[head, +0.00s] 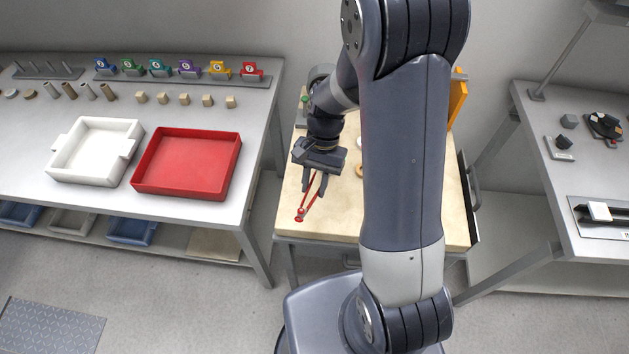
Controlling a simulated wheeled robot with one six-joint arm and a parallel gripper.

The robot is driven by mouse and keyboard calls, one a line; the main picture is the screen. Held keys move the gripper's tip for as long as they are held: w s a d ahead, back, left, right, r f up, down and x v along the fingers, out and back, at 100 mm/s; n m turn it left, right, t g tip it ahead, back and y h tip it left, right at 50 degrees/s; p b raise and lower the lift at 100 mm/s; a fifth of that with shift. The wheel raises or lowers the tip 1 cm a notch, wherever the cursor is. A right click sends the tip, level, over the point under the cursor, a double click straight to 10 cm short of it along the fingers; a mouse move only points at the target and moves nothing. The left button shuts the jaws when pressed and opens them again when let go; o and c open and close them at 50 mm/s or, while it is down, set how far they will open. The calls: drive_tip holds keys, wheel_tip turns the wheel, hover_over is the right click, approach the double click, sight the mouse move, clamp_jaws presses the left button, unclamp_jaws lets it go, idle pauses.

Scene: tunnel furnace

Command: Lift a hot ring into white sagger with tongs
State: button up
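My gripper (314,188) is over the left part of a beige-topped table, its fingers pointing down and apart. Red tongs (308,204) reach from between or beside the fingers to a red tip lower left. I cannot tell whether the fingers press on them or whether the tongs touch the table. A tan ring-like piece (359,171) lies to the right, partly hidden by my arm. A small white piece (359,143) shows behind it, mostly hidden; I cannot tell whether it is the white sagger.
A grey bench at left holds a white tray (67,180), a red tray (141,187), small blocks, cylinders and coloured numbered stands. A dark handle (473,200) is at the beige table's right side. Another bench (560,186) stands at right. My arm covers the table's middle.

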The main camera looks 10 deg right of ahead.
drive_tip(key=shift+c, duration=0.3)
clamp_jaws()
drive_tip(key=shift+r, duration=0.1)
wheel_tip(320, 180, up, 12)
drive_tip(key=p, duration=0.8)
drive_tip(key=shift+p, duration=0.35)
drive_tip(key=shift+o, duration=0.3)
unclamp_jaws()
